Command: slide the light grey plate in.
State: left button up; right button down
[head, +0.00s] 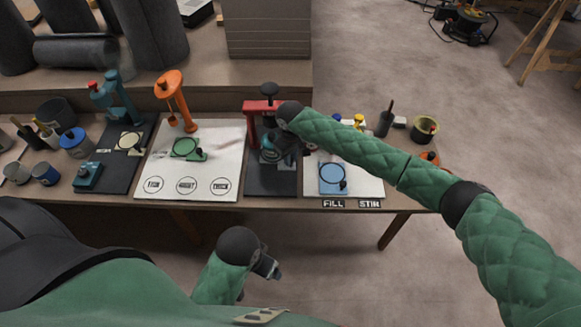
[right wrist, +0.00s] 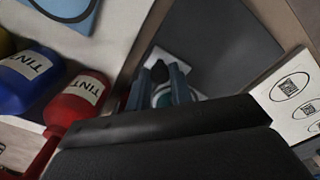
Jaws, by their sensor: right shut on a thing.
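My right gripper (head: 276,150) is low over the dark mat, just in front of the red stand (head: 264,106). In the right wrist view its blue-grey fingers (right wrist: 158,88) are closed about a small dark knob (right wrist: 160,71). A pale patch beside the knob seems to be the light grey plate (right wrist: 152,58), mostly hidden by the fingers. A teal ring shows between the fingers; how the plate sits against the stand is hidden. My left gripper (head: 268,268) hangs in front of the table, far from the stand; its jaws are unclear.
A white board with a green plate (head: 187,148) lies left of the dark mat (head: 272,181). A blue plate (head: 331,174) lies right of it. An orange stand (head: 172,95) and a teal stand (head: 117,97) stand further left. Red (right wrist: 80,98) and blue (right wrist: 28,75) tint bottles are close to my right wrist.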

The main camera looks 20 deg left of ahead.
jog(key=shift+w, duration=0.2)
pick_arm(q)
jog(key=shift+r, duration=0.35)
jog(key=shift+f, duration=0.1)
jog(key=shift+s+f, duration=0.1)
jog(key=shift+f, duration=0.1)
pick_arm(e)
jog(key=c, duration=1.3)
grip_release()
jog(key=shift+o, duration=0.2)
notch_tip(320, 180, up, 7)
jog(key=shift+b, duration=0.65)
pick_arm(q)
jog(key=shift+w+d+f+t, duration=0.15)
jog(key=shift+w+d+f, duration=0.1)
jog(key=shift+d+f, duration=0.3)
jog(key=shift+w+d+f+t, duration=0.15)
jog(key=shift+w+d+f, duration=0.1)
jog(key=shift+d+f, duration=0.25)
pick_arm(e)
jog(key=shift+r, duration=0.4)
